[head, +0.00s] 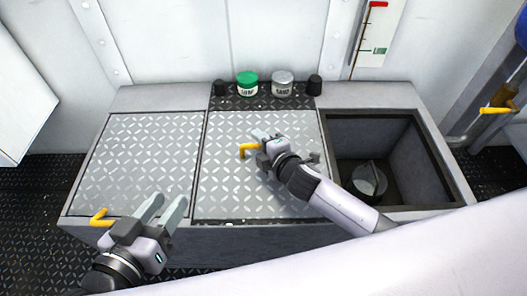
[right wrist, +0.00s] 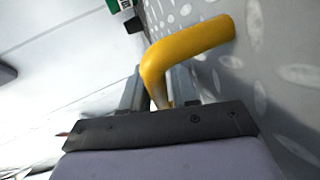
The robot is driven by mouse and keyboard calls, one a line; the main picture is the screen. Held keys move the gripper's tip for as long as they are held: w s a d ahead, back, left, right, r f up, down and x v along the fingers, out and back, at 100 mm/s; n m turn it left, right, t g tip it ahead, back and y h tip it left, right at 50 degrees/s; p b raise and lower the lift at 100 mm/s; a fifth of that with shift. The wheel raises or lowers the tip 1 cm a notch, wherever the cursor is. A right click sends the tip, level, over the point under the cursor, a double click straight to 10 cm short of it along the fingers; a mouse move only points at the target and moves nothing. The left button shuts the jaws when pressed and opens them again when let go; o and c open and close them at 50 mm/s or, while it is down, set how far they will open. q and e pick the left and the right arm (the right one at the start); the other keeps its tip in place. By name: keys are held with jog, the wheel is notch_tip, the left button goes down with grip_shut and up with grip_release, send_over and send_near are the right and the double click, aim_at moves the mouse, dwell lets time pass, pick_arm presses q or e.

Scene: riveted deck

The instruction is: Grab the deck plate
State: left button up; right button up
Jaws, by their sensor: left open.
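The middle deck plate (head: 240,190) is a silver tread plate lying flat in the bench top; part of it also shows in the right wrist view (right wrist: 285,105). Its yellow handle (head: 247,150) stands near its upper middle. My right gripper (head: 260,140) is at this handle, and in the right wrist view the yellow bar (right wrist: 190,50) passes between its fingers, which look shut on it. Another tread plate (head: 135,155) lies to the left, with a yellow handle (head: 101,216) at its front left corner. My left gripper (head: 168,205) is open and empty above that plate's front edge.
An open compartment (head: 350,125) at the right of the bench holds a grey round object (head: 369,180). A green-lidded jar (head: 247,84) and a grey-lidded jar (head: 282,84) stand on a dark strip at the back, between two black knobs.

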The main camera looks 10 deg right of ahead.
grip_shut()
dwell(1.4)
jog(key=shift+r, duration=0.15)
